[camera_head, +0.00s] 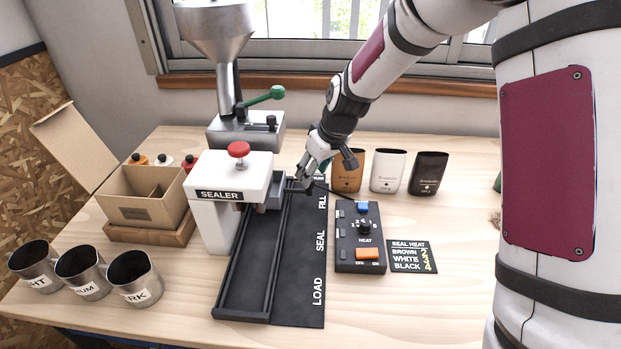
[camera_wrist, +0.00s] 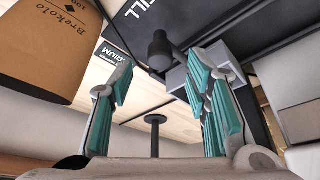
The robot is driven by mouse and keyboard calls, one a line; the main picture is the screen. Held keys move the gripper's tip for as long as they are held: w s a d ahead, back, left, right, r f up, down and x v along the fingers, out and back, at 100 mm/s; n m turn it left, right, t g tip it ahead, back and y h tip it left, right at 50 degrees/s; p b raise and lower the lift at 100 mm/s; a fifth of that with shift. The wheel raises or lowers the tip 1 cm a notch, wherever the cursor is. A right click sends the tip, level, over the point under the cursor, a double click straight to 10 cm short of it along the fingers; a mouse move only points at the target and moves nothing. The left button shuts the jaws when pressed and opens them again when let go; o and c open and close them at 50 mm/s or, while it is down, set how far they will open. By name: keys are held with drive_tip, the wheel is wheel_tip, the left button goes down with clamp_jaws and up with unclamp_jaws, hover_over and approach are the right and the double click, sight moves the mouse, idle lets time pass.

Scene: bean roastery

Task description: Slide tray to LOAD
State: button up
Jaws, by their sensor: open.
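The grey tray (camera_head: 272,202) sits in the black slide track (camera_head: 243,285), beside the FILL label and right of the white sealer (camera_head: 215,222). My gripper (camera_head: 306,182) is over the tray's right side and hides part of it. In the wrist view, my gripper (camera_wrist: 160,92) is open, its teal-padded fingers apart. A dark knob (camera_wrist: 160,48) on a short rod stands out from a grey block, apparently the tray (camera_wrist: 178,80). The knob shows between and beyond the fingertips; I cannot tell whether either finger touches it. The LOAD label (camera_head: 318,291) is at the track's near end.
The heat control box (camera_head: 345,255) is right of the track. Brown (camera_head: 347,177), white (camera_head: 388,170) and black (camera_head: 428,172) bags stand behind it. A hopper machine (camera_head: 225,130) stands at the back. Metal cups (camera_head: 134,275) are at left. The track's near part is clear.

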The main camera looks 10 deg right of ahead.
drive_tip(key=shift+x, duration=1.95)
drive_tip(key=shift+c, duration=0.6)
drive_tip(key=shift+s, duration=0.1)
clamp_jaws()
